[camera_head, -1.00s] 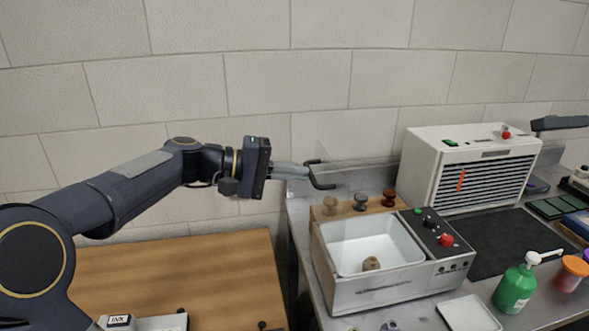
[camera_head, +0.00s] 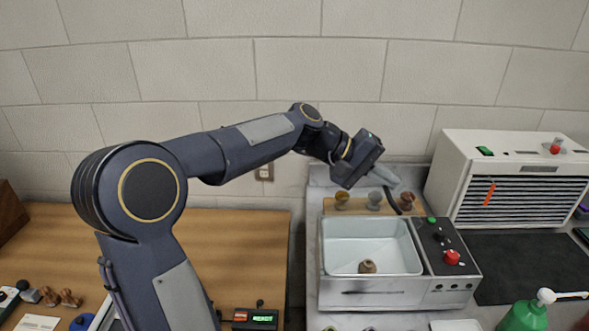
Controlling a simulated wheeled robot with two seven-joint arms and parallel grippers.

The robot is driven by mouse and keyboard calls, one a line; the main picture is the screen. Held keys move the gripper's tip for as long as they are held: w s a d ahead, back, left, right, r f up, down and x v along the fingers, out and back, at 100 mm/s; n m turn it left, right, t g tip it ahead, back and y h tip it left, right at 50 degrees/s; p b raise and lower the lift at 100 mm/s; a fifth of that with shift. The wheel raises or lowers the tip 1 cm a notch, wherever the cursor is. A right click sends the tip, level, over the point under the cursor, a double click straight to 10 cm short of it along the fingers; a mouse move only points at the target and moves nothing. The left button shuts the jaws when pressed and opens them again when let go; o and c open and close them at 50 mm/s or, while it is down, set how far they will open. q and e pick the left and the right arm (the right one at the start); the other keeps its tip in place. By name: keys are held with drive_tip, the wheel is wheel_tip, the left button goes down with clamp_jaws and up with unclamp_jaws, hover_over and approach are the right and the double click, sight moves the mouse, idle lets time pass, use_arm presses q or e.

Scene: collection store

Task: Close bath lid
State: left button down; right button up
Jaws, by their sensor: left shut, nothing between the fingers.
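The bath (camera_head: 345,291) is a grey box with a white open basin and a control panel with a red knob (camera_head: 452,257) on its right. A small brown object (camera_head: 367,266) lies in the basin. The bath lid's dark handle (camera_head: 393,203) shows behind the basin, just below my left fingers; the clear lid panel itself is hard to make out. My left gripper (camera_head: 393,181) is shut and empty, above the back of the bath and close to the handle. I cannot tell whether it touches the handle. My right gripper is not in view.
Several stamps (camera_head: 374,200) stand on a wooden board behind the bath. A white vented unit (camera_head: 510,180) stands at the back right, with a black mat (camera_head: 530,265) before it. A green bottle (camera_head: 525,316) is at front right. A wooden table (camera_head: 250,235) is on the left.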

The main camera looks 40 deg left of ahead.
sight(401, 193)
use_arm(q)
drive_tip(key=shift+y, duration=0.3)
drive_tip(key=x, duration=0.7)
drive_tip(key=shift+s+a+f+b, duration=0.2)
drive_tip(key=shift+f+b, duration=0.1)
drive_tip(key=shift+f, duration=0.1)
wheel_tip(401, 193, down, 7)
drive_tip(key=w+d+b, duration=0.2)
drive_tip(key=shift+d+g+y, duration=0.3)
drive_tip(key=shift+d+g, duration=0.05)
drive_tip(key=shift+g, duration=0.05)
drive_tip(key=shift+r, duration=0.15)
drive_tip(key=shift+r, duration=0.1)
